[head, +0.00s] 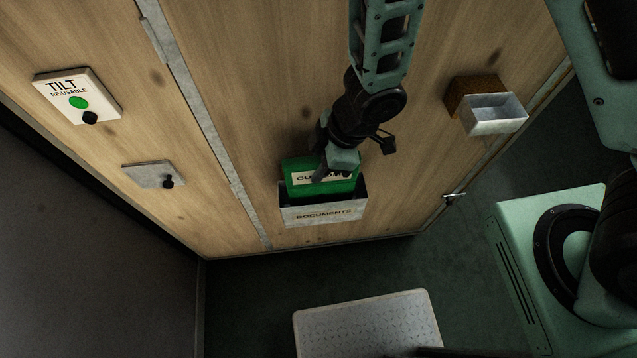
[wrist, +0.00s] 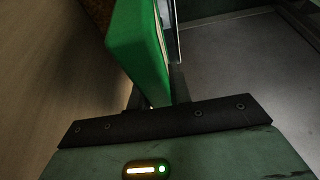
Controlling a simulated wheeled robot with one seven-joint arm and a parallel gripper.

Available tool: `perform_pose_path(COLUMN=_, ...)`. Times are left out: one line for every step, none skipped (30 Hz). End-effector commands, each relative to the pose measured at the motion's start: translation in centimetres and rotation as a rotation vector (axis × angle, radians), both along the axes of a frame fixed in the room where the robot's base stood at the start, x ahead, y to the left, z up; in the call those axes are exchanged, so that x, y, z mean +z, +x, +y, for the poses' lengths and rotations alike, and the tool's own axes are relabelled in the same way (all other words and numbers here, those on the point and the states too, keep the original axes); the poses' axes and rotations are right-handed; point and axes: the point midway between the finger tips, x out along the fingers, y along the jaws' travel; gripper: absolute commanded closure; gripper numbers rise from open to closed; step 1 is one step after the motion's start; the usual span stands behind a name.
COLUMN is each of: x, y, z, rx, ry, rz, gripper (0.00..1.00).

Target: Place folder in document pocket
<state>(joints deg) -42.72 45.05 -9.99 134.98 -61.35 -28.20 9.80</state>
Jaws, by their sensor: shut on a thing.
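The green folder (head: 309,188) with a pale label stands in the mouth of the grey metal document pocket (head: 323,215), which is marked "DOCUMENTS" and fixed low on the wooden panel. The folder's lower part is hidden behind the pocket's front wall. My gripper (head: 338,172) is shut on the folder's upper edge, just above the pocket. In the wrist view the folder (wrist: 140,50) rises between the fingers of my gripper (wrist: 155,98). Whether the folder touches the pocket's bottom cannot be seen.
A small open metal box (head: 494,114) is on the panel at right. A "TILT" indicator plate (head: 78,96) and a grey plate with a black knob (head: 154,176) are at left. A textured metal step (head: 367,325) stands on the dark floor below the panel.

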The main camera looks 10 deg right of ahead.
Motion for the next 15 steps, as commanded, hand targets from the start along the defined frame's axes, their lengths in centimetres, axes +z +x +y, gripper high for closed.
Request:
perform_pose_path(x=-0.5, y=0.0, z=0.0, rx=-0.001, ry=-0.001, rz=0.000, gripper=1.00)
perform_pose_path(x=-0.7, y=0.0, z=0.0, rx=-0.001, ry=0.000, rz=0.000, gripper=1.00)
perform_pose_path(x=-0.9, y=0.0, z=0.0, rx=-0.001, ry=0.000, rz=0.001, gripper=1.00)
perform_pose_path(x=-1.1, y=0.0, z=0.0, rx=0.000, ry=-0.001, rz=0.002, gripper=1.00)
perform_pose_path(x=-1.4, y=-0.1, z=0.0, rx=0.001, ry=-0.001, rz=0.002, gripper=1.00)
perform_pose_path(x=-1.9, y=-0.1, z=0.0, rx=0.000, ry=-0.002, rz=0.002, gripper=1.00)
perform_pose_path(x=-2.4, y=0.0, z=-0.1, rx=-0.001, ry=-0.002, rz=0.002, gripper=1.00)
perform_pose_path(x=-2.8, y=0.0, z=-0.1, rx=0.000, ry=-0.003, rz=0.001, gripper=1.00)
perform_pose_path(x=-3.3, y=-0.1, z=0.0, rx=0.001, ry=-0.002, rz=0.002, gripper=1.00)
perform_pose_path(x=-3.7, y=-0.1, z=0.0, rx=0.001, ry=-0.002, rz=0.002, gripper=1.00)
perform_pose_path(x=-4.0, y=-0.1, z=0.0, rx=0.000, ry=-0.003, rz=0.002, gripper=1.00)
perform_pose_path(x=-4.4, y=0.0, z=0.0, rx=-0.001, ry=-0.002, rz=0.001, gripper=1.00)
perform_pose_path(x=-4.6, y=0.0, z=0.0, rx=-0.001, ry=-0.001, rz=0.002, gripper=1.00)
perform_pose_path(x=-4.8, y=0.0, z=0.0, rx=-0.002, ry=-0.001, rz=0.001, gripper=1.00)
perform_pose_path(x=-5.0, y=0.0, z=0.0, rx=-0.001, ry=0.000, rz=-0.001, gripper=1.00)
